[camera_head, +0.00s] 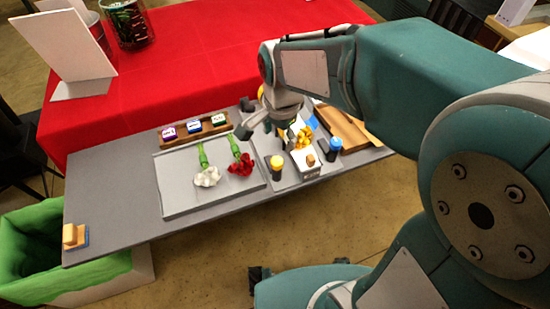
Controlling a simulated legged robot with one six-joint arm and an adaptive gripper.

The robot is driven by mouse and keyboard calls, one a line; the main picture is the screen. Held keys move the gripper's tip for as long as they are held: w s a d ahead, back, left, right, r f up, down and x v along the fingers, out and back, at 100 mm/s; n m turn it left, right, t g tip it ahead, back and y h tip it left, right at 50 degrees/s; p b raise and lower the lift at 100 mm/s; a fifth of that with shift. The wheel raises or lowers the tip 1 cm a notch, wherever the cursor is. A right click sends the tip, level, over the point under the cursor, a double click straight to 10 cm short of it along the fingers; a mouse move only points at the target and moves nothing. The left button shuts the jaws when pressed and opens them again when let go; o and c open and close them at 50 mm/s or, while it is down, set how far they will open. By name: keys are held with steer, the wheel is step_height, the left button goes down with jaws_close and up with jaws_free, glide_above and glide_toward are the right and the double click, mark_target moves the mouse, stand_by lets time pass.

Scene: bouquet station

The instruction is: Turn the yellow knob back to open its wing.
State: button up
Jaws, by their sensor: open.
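The yellow knob (276,162) tops a short dark cylinder near the front edge of the grey board, just left of a small light-coloured holder (306,164). A blue-topped knob (335,143) stands on the holder's right side. A yellow flower (303,138) sits in or behind the holder. A white panel and a blue panel (312,122) show near the flower; I cannot tell which is the yellow knob's wing or how it stands. My gripper (264,128) is open, pointing down above and behind the yellow knob. It looks empty and apart from the knob.
A grey tray (180,195) holds a white flower (207,177) and a red flower (241,165). A wooden rack (195,130) with several small labelled blocks stands behind it. A wooden tray (345,124) lies at right. The board's left part is mostly clear.

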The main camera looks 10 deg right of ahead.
mark_target(277, 161)
steer(key=f, duration=0.9)
steer(key=shift+w+a+f, duration=0.15)
steer(key=shift+a+f, duration=0.05)
jaws_close()
